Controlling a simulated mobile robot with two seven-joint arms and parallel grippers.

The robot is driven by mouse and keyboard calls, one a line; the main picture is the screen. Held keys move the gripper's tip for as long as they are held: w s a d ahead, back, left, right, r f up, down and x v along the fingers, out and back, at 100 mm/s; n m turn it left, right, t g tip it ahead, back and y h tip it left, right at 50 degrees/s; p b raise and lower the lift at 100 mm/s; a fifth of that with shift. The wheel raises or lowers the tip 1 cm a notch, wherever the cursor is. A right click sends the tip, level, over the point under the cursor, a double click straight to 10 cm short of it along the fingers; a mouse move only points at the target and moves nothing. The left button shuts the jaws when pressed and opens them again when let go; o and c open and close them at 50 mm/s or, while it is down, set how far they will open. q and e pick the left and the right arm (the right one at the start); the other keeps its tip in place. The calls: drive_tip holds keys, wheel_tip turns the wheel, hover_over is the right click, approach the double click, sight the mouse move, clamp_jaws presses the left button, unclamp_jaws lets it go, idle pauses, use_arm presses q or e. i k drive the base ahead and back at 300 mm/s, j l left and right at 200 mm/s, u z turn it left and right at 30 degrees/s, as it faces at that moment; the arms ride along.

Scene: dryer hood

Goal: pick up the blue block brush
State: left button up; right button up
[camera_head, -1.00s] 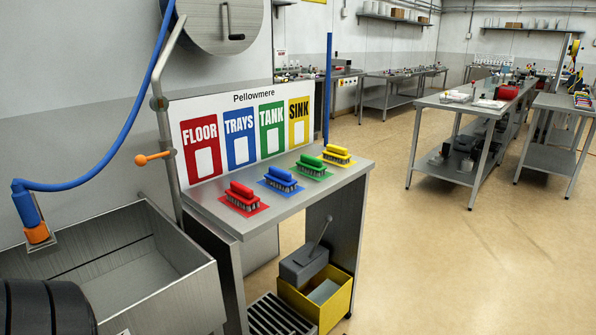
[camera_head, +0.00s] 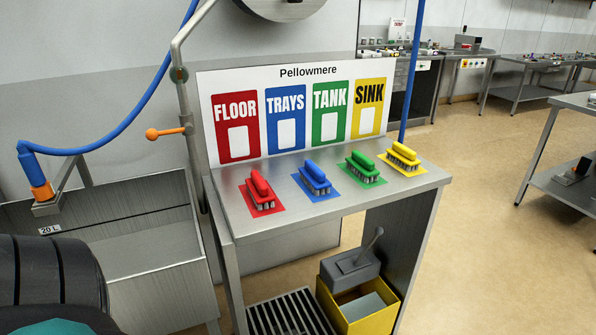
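The blue block brush (camera_head: 314,177) sits bristles down on a blue mat (camera_head: 329,195) on the steel table (camera_head: 290,218). It stands between a red brush (camera_head: 261,190) on its left and a green brush (camera_head: 362,166) on its right. The blue "TRAYS" panel (camera_head: 286,118) is on the sign behind it. Neither of my grippers shows in this view. A dark rounded part at the lower left looks like part of my own body.
A yellow brush (camera_head: 403,156) stands at the table's right end. A steel sink (camera_head: 150,248) with an orange-handled valve (camera_head: 165,133) is to the left. A yellow bin (camera_head: 372,305) and a floor grate (camera_head: 290,314) lie below. Open floor is to the right.

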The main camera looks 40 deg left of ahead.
sight(315, 179)
drive_tip(key=i+l+u, duration=0.25)
drive_tip(key=u, duration=0.15)
drive_tip(key=i+l+u, duration=0.5)
drive_tip(key=l+u, duration=0.25)
drive_tip(key=i+l+u, duration=0.15)
drive_tip(key=l+u, duration=0.2)
